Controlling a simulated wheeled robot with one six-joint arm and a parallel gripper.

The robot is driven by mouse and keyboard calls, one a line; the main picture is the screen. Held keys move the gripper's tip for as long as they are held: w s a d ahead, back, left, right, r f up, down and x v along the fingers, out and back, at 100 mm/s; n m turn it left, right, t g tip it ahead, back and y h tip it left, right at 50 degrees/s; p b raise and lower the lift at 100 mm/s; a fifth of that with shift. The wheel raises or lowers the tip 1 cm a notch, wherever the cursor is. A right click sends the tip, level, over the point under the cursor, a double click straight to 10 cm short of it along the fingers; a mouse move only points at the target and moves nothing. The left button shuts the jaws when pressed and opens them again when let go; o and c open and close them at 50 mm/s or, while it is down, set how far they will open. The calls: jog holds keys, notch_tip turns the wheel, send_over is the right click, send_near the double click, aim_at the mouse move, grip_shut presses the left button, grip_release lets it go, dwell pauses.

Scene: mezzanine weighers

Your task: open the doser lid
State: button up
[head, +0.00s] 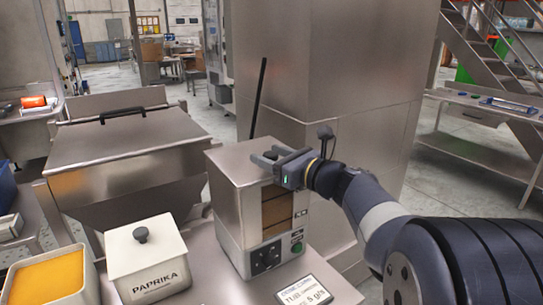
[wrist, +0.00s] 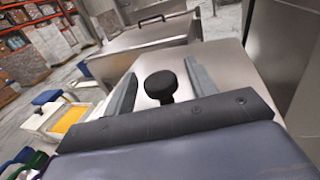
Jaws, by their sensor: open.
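The doser (head: 228,215) is a steel box with a front window, a dial and buttons below it, near the middle of the head view. Its flat steel lid (head: 233,160) lies closed on top. In the wrist view a round black knob (wrist: 161,84) stands up from the steel lid surface (wrist: 215,70). My gripper (head: 264,156) is over the doser's top, reaching in from the right. It is open, and the wrist view shows its two fingers (wrist: 160,90) on either side of the knob, with gaps. The head view does not show the knob clearly.
A white PAPRIKA box (head: 150,270) with a dark knob and an open tub of orange powder (head: 50,280) stand at left. A large steel hopper (head: 130,155) with a black handle is behind them. A steel column (head: 330,80) rises close behind the doser. A rate sign (head: 304,292) stands in front.

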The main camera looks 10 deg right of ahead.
grip_shut()
dwell(0.6)
